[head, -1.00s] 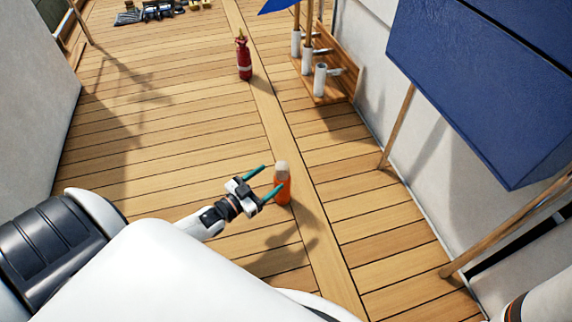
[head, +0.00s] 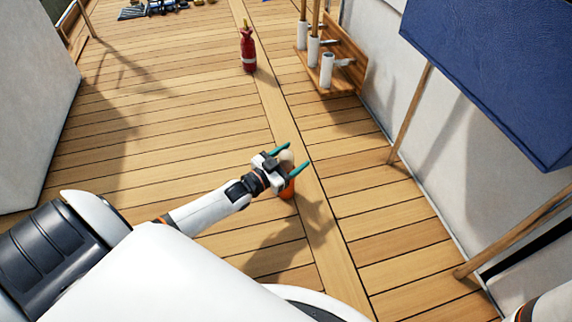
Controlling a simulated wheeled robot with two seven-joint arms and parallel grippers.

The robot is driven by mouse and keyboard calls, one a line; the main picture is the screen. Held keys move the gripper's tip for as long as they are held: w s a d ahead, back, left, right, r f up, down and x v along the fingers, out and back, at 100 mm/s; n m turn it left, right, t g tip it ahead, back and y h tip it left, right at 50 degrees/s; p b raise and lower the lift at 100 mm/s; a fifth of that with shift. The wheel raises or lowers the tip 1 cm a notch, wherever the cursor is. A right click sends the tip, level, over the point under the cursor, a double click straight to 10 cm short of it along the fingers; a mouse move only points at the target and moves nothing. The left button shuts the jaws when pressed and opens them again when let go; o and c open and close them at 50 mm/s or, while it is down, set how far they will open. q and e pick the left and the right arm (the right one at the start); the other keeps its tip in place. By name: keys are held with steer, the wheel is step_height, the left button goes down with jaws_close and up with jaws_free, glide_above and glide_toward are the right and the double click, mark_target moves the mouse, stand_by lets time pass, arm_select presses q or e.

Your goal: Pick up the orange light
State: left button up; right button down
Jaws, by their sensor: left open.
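The orange light (head: 287,190) stands upright on the wooden deck near the middle of the head view. It has an orange body and a pale, whitish top. My left gripper (head: 297,158) is open, with its two teal fingers on either side of the light's upper part as seen from here. The gripper hides part of the light's body. I cannot tell whether the fingers touch it. My right gripper is not in view.
A wooden rack (head: 343,70) with white holders is fixed at the right wall. A wooden pole (head: 410,112) supports a blue panel (head: 490,75). Open deck lies around the light.

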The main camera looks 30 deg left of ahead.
arm_select(q)
jaws_close()
